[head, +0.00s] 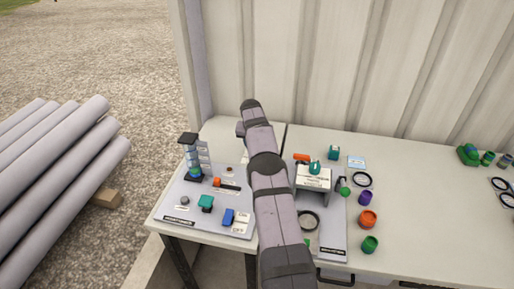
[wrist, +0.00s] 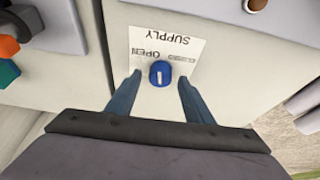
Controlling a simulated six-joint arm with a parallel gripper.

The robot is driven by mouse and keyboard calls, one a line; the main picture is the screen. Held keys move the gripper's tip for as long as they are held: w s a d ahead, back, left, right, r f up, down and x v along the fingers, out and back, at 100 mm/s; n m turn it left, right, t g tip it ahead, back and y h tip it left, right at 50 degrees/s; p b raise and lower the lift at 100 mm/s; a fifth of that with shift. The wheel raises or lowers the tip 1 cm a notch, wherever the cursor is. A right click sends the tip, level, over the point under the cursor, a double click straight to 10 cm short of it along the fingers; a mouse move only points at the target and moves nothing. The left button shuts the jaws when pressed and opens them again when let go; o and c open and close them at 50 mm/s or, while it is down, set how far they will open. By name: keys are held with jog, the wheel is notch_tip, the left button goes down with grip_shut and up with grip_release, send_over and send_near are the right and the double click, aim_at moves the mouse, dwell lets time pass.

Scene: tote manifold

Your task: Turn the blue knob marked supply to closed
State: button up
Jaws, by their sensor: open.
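The blue knob (wrist: 160,73) shows in the wrist view, with a white line on its face running roughly up and down in the picture. It sits at the lower edge of a white label (wrist: 190,45) that reads SUPPLY, with OPEN and a fainter second word, all upside down. My gripper (wrist: 160,76) is open, with one finger on either side of the knob and a visible gap at each side. Contact with the knob is not visible. In the head view my arm hides the knob and the gripper's fingers.
A grey panel (head: 238,196) with small blocks and knobs lies left of my arm. Another panel (head: 333,238) with a white box (head: 313,178) lies right of it. Orange (head: 367,219) and green (head: 369,244) cups stand further right. A corrugated wall (head: 340,70) rises behind.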

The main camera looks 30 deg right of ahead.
jog(key=b+v, duration=0.2)
jog(key=v, duration=0.5)
dwell(0.3)
